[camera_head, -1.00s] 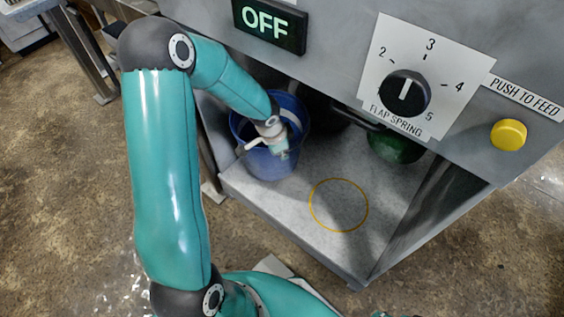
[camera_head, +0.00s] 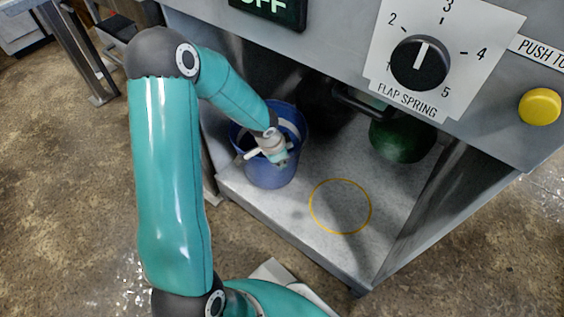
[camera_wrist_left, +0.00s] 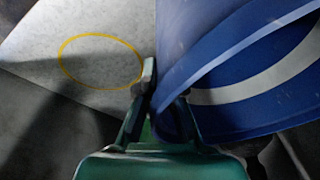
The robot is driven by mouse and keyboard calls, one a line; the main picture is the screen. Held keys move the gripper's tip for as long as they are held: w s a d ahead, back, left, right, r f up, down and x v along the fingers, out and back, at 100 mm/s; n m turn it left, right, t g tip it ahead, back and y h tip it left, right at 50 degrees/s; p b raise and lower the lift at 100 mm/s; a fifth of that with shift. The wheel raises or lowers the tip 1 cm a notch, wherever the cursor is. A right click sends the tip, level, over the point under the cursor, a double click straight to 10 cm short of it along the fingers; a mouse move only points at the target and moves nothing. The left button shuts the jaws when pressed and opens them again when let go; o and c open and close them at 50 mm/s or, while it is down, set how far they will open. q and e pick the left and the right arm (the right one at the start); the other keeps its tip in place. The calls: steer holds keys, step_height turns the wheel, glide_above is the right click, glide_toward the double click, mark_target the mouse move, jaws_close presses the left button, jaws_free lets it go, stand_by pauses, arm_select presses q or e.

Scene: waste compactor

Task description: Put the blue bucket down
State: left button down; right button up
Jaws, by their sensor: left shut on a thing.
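The blue bucket (camera_head: 272,171) stands upright at the left front of the grey shelf inside the machine, or just above it; I cannot tell if its base touches. My left gripper (camera_head: 284,161) is shut on the bucket's near rim. In the left wrist view, the gripper (camera_wrist_left: 152,100) pinches the rim of the bucket (camera_wrist_left: 230,75), and a white band shows inside it. A yellow circle (camera_head: 341,207) is marked on the shelf to the right of the bucket. It also shows in the left wrist view (camera_wrist_left: 100,37), left of the gripper. My right gripper is out of view.
A dark green round object (camera_head: 402,140) sits at the back right of the shelf (camera_head: 300,225). The machine's front panel with a black dial (camera_head: 420,63) and a yellow button (camera_head: 540,106) overhangs the shelf. The shelf around the yellow circle is clear.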

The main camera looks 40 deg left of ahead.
arm_select(q)
steer(key=shift+f, duration=0.1)
steer(key=c, duration=1.3)
jaws_free()
steer(key=shift+r, duration=0.35)
steer(key=p+v, duration=0.7)
steer(key=v, duration=0.4)
steer(key=shift+s+r, duration=0.15)
steer(key=shift+r, duration=0.1)
